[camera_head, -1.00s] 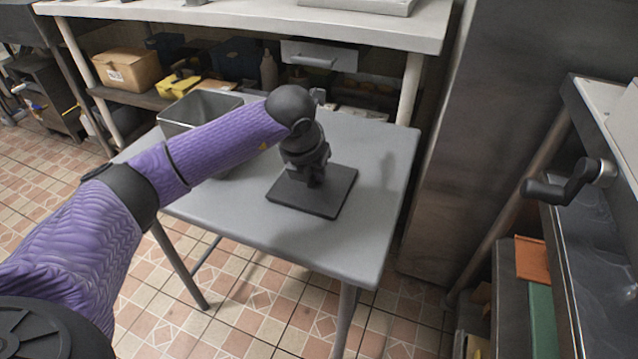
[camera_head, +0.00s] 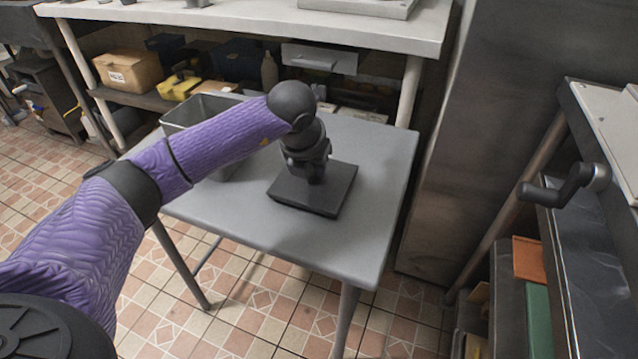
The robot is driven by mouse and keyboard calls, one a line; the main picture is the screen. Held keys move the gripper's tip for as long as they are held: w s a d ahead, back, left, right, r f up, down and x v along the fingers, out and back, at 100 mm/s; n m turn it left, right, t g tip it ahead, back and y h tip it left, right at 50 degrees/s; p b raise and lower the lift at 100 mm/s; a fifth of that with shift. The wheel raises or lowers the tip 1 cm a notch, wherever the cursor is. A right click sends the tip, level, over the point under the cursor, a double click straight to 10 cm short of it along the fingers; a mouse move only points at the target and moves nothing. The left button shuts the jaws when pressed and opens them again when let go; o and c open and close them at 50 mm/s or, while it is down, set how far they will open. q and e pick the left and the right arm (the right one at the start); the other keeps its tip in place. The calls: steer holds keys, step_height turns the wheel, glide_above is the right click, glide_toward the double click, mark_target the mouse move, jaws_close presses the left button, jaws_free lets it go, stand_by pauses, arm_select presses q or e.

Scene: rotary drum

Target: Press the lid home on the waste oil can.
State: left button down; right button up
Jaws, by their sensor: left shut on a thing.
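A dark, flat square plate (camera_head: 330,197), which looks like the lid, is low over the grey table; I cannot tell whether it touches the tabletop. My left gripper (camera_head: 316,178) points down at the middle of the plate and is shut on it, though the fingertips and the grip point are small and dark. A grey metal bin (camera_head: 181,117) with an open top, apparently the waste oil can, stands at the table's left rear. My left forearm hides part of its front and right side. My right gripper is not in view.
The grey table (camera_head: 290,242) is bare at the front and right of the plate. A shelf bench (camera_head: 250,22) stands behind it with a cardboard box (camera_head: 128,70) and yellow case (camera_head: 180,87). A crank handle (camera_head: 565,185) juts out at the right.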

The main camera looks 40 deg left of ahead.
arm_select(q)
steer(key=shift+r+p, duration=1.45)
steer(key=shift+r, duration=0.6)
